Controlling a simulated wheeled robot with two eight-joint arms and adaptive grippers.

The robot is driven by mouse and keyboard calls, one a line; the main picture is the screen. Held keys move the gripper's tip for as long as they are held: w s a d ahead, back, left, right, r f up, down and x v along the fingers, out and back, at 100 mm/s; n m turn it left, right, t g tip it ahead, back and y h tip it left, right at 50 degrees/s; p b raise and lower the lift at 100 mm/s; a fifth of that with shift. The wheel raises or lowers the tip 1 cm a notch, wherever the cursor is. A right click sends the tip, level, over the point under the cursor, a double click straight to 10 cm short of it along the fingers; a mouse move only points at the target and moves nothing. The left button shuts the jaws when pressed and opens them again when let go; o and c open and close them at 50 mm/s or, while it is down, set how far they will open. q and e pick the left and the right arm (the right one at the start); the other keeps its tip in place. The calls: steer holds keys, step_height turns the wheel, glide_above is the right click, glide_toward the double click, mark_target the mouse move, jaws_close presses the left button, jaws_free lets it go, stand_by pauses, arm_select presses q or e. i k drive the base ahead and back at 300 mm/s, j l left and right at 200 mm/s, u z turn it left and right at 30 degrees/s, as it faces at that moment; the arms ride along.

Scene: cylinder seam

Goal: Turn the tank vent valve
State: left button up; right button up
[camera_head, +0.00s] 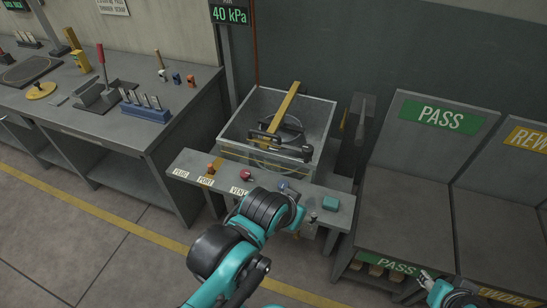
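A grey control ledge (190,158) in front of the tank carries labels reading PIPE, PORT and what looks like VENT. A red knob (246,175) stands just behind the VENT label (239,190). An orange knob (211,168) stands by the PORT label, and a blue part (283,186) is to the right.
An open grey tank (327,128) with a yellow bar (284,104) across it stands behind the ledge. A tool bench (125,172) is left, a PASS bench (400,222) right.

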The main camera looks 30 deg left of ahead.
mark_target(245, 173)
steer(key=u, duration=1.45)
steer(key=i+j+u, duration=0.15)
steer(key=i+j, duration=0.4)
